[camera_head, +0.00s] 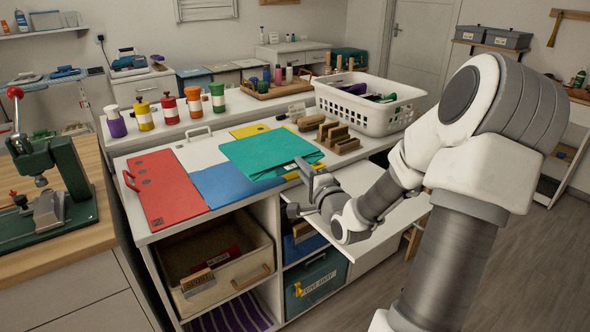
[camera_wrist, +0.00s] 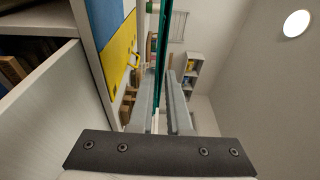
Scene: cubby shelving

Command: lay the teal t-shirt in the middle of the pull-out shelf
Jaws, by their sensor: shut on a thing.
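The teal t-shirt (camera_head: 262,152) is a flat folded rectangle with a small pale tag at its near right corner. It shows above the blue and yellow panels of the counter top. My gripper (camera_head: 308,174) is shut on its right edge. In the wrist view the t-shirt (camera_wrist: 166,38) is a thin edge-on strip running out between the two fingers of my gripper (camera_wrist: 163,92). The pull-out shelf (camera_head: 390,218) is a pale flat board sticking out from the unit to the right, under my forearm. Its visible part is bare, and my arm hides some of it.
A red folder-like panel (camera_head: 165,188) and a blue one (camera_head: 228,183) lie on the counter. Wooden blocks (camera_head: 338,137) and a white basket (camera_head: 366,108) stand behind my gripper. Below are cubbies with a beige bin (camera_head: 215,256) and a green bin (camera_head: 316,283).

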